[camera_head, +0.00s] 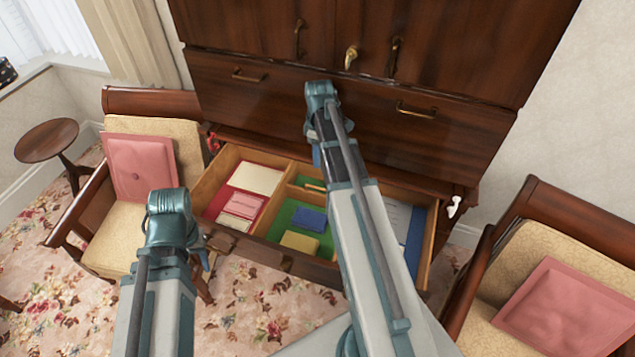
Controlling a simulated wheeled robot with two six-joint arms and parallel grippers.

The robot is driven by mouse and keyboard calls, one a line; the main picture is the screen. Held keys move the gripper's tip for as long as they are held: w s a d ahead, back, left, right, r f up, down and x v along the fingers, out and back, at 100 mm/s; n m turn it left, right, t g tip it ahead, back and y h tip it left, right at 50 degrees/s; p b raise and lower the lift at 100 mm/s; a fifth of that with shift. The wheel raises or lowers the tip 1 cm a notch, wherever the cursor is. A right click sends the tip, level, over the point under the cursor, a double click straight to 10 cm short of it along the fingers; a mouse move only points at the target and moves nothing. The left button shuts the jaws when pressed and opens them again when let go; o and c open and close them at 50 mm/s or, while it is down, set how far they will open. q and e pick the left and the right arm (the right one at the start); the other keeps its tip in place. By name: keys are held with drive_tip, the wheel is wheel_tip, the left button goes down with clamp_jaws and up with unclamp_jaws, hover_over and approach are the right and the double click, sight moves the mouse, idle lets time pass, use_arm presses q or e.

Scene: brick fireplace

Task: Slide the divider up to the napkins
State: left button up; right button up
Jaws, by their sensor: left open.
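An open drawer (222,236) below the cabinet has wooden partitions. A short wooden strip (311,187), which looks like the divider, lies across the green-lined middle compartment near its back. In front of it, apart, are a blue folded piece (309,219) and a yellow one (299,243), perhaps napkins. The red-lined left compartment holds a cream stack (257,178) and a pink stack (243,205). My left gripper (204,259) is mostly hidden by its arm, near the drawer's front left. My right arm crosses over the drawer; its gripper (317,157) is almost wholly hidden.
The right compartment holds a pale sheet (397,219) and a blue item (415,242), partly behind my right arm. Armchairs with pink cushions (143,166) stand on both sides. A round side table (46,140) is at the far left. The cabinet (350,40) rises behind the drawer.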

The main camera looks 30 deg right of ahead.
drive_tip(key=b, duration=1.3)
hover_over(318, 197)
drive_tip(key=f, duration=1.3)
drive_tip(key=shift+w+d+f, duration=0.2)
drive_tip(key=shift+f, duration=0.1)
drive_tip(key=shift+r, duration=0.1)
clamp_jaws()
